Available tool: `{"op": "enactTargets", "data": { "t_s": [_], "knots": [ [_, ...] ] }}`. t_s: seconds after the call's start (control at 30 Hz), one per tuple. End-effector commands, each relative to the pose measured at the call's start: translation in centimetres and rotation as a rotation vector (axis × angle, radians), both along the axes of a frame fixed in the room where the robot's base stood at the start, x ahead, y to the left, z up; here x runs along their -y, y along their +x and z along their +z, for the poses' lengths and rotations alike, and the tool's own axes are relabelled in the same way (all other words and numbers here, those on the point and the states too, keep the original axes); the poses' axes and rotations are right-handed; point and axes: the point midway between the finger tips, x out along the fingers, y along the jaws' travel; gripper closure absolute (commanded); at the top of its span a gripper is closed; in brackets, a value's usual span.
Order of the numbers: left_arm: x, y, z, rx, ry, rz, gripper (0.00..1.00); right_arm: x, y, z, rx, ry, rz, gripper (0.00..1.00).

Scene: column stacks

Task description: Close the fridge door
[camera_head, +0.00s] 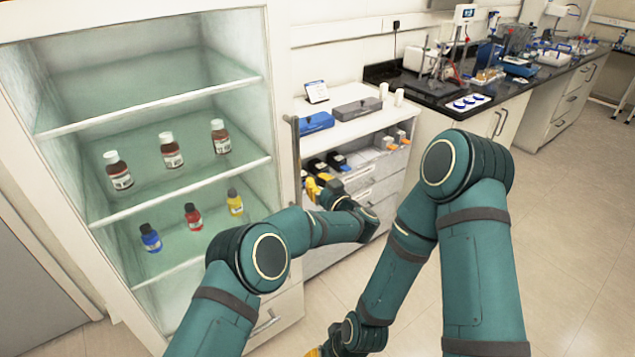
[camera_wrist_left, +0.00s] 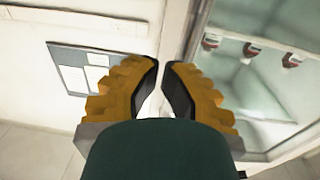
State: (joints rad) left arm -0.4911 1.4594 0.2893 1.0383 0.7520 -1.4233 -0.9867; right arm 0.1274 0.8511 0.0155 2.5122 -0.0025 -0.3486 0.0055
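The white fridge (camera_head: 283,85) stands at the left, with glass-green shelves of brown, blue, red and yellow bottles inside. A grey upright bar (camera_head: 296,150), which looks like the door handle, stands at its right front edge. How far the door is open I cannot tell. My left gripper (camera_head: 316,188) is just right of the bar's lower end. In the left wrist view its fingertips (camera_wrist_left: 161,63) nearly meet, with nothing seen held, in front of a pale upright edge beside the glass. Whether they touch it is unclear. My right gripper (camera_head: 314,352) is mostly cut off at the bottom edge.
A low white cabinet (camera_head: 350,128) with drawers, boxes and bottles stands just behind my left gripper. A black-topped lab bench (camera_head: 430,88) with instruments runs to the right. The tiled floor (camera_head: 565,215) at the right is clear.

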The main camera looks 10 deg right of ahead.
Motion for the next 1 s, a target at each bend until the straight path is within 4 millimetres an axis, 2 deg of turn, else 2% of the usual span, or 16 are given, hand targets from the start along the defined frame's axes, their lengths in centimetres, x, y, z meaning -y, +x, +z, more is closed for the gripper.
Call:
{"op": "enactTargets", "data": {
  "t_s": [0.07, 0.3, 0.5, 0.6, 0.83, 0.93, 1.0],
  "knots": [
    [-0.1, 0.0, 0.0, -0.001, 0.001, -0.001, 1.00, 0.0, 0.0, 0.1, 0.000, 0.000, 0.000, 0.53],
    [3.1, -4.7, -0.1, -0.005, 0.002, -0.006, 1.00, 0.0, -0.1, 0.6, -0.002, 0.000, 0.001, 0.53],
    [4.9, -7.3, -0.2, -0.005, 0.000, -0.005, 1.00, 0.0, 0.0, 0.8, 0.000, 0.000, -0.001, 0.53],
    [5.3, -8.0, -0.2, -0.004, 0.001, -0.004, 1.00, 0.0, 0.0, 0.9, 0.001, 0.000, -0.001, 0.53],
    [5.4, -8.3, -0.3, -0.007, -0.001, -0.010, 1.00, 0.0, 0.1, 0.9, 0.002, 0.000, -0.002, 0.53],
    [4.3, -7.4, -1.0, -0.021, -0.009, -0.055, 1.00, 0.0, 0.0, 0.9, 0.002, 0.000, -0.002, 0.53],
    [2.8, -6.4, -2.1, -0.046, -0.023, -0.116, 1.00, 0.0, 0.0, 0.9, 0.002, 0.000, -0.002, 0.53]
  ]
}}
